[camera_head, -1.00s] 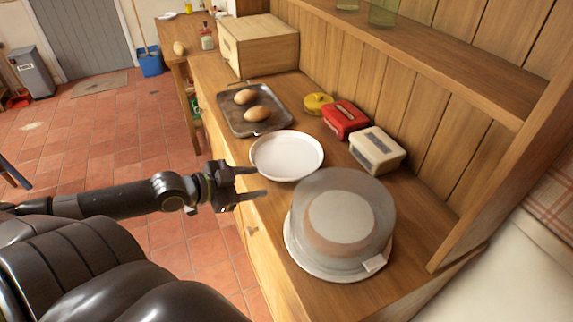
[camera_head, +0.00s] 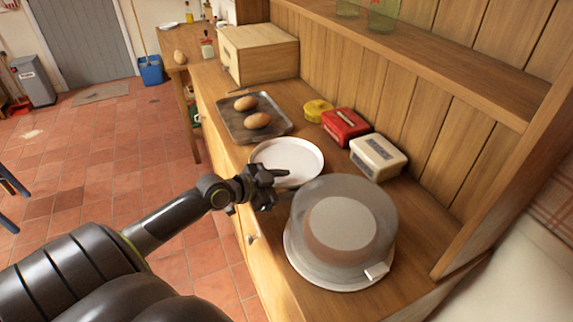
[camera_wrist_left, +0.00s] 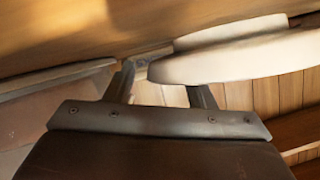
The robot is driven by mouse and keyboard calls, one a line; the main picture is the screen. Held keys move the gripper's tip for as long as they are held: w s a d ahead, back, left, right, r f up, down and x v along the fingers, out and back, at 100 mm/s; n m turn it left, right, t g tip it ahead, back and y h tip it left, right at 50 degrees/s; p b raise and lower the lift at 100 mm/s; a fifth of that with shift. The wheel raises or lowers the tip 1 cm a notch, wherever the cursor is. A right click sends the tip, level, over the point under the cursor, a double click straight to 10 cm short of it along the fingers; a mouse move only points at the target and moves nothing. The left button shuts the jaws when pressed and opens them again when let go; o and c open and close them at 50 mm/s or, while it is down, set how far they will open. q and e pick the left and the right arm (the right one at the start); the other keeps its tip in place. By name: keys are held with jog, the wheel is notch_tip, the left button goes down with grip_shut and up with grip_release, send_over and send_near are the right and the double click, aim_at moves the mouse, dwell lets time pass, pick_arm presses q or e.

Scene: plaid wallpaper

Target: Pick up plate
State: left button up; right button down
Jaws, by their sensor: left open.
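The white round plate (camera_head: 283,152) lies on the wooden counter between the dark tray and the covered stand. In the left wrist view, a white round piece that looks like the plate (camera_wrist_left: 240,62) shows at upper right, with a narrower ring against the counter. My left gripper (camera_head: 280,187) is open and empty at the plate's near edge, one finger overlapping the rim in the head view. In the left wrist view its fingers (camera_wrist_left: 160,82) are spread, the right one meeting the plate's outline; I cannot tell whether they touch. My right gripper is not in view.
A clear dome (camera_head: 372,215) on a white base (camera_head: 325,282) stands close to the gripper's right. A dark tray (camera_head: 228,126) with two brown eggs lies behind the plate. Red (camera_head: 345,127) and cream (camera_head: 378,157) tins stand by the plank wall. A shelf (camera_head: 430,62) overhangs the counter.

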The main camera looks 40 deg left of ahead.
pick_arm(q)
jog(key=shift+w+d+f, duration=0.25)
jog(key=shift+w, duration=0.25)
jog(key=shift+s, duration=0.1)
grip_shut()
